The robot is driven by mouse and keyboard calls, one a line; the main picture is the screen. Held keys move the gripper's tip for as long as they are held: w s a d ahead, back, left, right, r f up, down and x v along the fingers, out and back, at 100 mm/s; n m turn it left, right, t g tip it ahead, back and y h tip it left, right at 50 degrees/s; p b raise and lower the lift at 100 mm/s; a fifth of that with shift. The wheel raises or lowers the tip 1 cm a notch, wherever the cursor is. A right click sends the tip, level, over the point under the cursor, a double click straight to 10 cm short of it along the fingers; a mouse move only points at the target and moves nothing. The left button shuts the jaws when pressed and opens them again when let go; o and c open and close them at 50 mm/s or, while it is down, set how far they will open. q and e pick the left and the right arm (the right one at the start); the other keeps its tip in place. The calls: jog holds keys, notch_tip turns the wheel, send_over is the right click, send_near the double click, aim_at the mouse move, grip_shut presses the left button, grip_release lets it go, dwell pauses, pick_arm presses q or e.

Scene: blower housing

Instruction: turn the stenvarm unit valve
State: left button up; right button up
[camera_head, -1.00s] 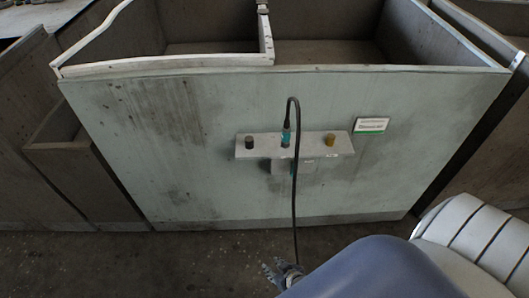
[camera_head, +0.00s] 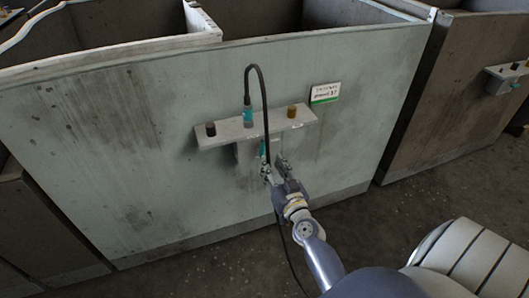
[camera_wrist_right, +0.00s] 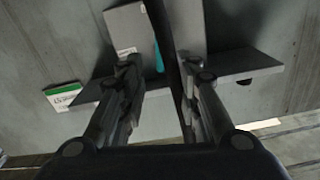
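The unit on the pale green housing wall has a grey shelf-like bracket (camera_head: 228,132) with a black knob (camera_head: 210,129), a teal fitting (camera_head: 248,116) and a brown-yellow knob (camera_head: 292,111). A black hose (camera_head: 262,84) arches from the fitting and hangs down in front. A teal part (camera_head: 263,150) shows below the bracket; it also shows in the right wrist view (camera_wrist_right: 158,58). I cannot tell which part is the valve. My right gripper (camera_head: 275,168) is just below the bracket, fingers apart; in the wrist view (camera_wrist_right: 160,68) the dark hose runs between them. My left gripper is out of view.
A white label with a green stripe (camera_head: 325,93) is on the wall right of the bracket; its text is too small to read surely. Another housing with a similar unit (camera_head: 508,76) stands at the right. Bare floor (camera_head: 400,215) lies in front.

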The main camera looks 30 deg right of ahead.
aim_at(264, 150)
jog(key=x, duration=0.7)
jog(key=shift+f, duration=0.1)
grip_shut()
